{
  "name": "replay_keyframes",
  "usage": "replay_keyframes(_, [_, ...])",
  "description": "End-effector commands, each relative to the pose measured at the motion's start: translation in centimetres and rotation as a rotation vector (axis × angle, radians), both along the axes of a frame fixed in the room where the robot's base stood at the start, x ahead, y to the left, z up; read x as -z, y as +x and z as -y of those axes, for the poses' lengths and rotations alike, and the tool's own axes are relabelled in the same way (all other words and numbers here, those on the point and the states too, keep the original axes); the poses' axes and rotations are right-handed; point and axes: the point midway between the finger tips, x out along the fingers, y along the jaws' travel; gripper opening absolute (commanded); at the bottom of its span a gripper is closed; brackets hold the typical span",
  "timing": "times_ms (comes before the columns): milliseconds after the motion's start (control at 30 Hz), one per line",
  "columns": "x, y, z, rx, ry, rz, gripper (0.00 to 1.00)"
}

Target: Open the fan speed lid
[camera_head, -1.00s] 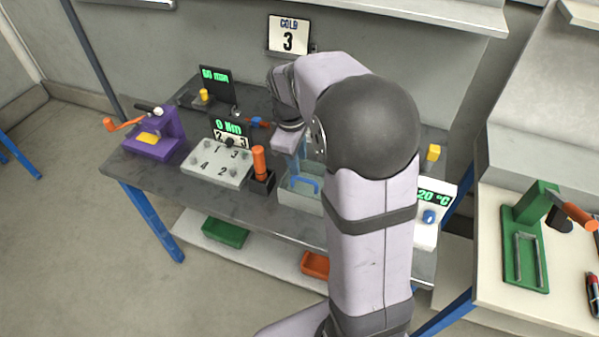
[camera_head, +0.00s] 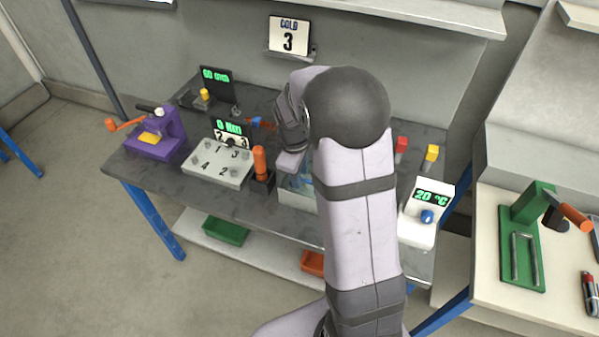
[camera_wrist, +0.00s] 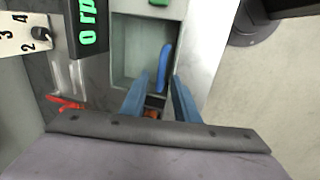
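A grey box (camera_wrist: 127,50) with a blue handle (camera_wrist: 165,66) lies in front of my gripper in the wrist view. I take its top to be the fan speed lid, but whether it is closed cannot be told. My gripper (camera_wrist: 160,84) is open, with its two blue fingers apart. The handle's near end shows between the fingertips, and contact is not visible. A dark display with green digits, "0 rp…" (camera_wrist: 88,28), stands left of the box. In the head view my arm hides most of the box (camera_head: 295,199) and the fingers.
A numbered grey panel (camera_head: 217,168) and an orange upright handle (camera_head: 260,161) stand left of the box. A purple crank device (camera_head: 157,146) is farther left. A white 20 °C unit (camera_head: 417,229), a red block (camera_head: 401,147) and a yellow block (camera_head: 432,153) are right of my arm.

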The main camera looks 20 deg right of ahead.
Motion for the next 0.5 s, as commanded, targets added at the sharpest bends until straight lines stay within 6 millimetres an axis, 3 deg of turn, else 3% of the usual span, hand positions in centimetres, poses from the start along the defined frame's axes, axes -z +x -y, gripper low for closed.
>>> replay_keyframes(100, [-0.01,0.0,0.0,0.0,0.0,0.0,0.28])
replay_keyframes(233, [-0.02,0.0,-0.01,0.0,0.0,0.0,0.0])
replay_keyframes(500, [-0.18,0.05,0.03,0.0,0.003,-0.003,0.0])
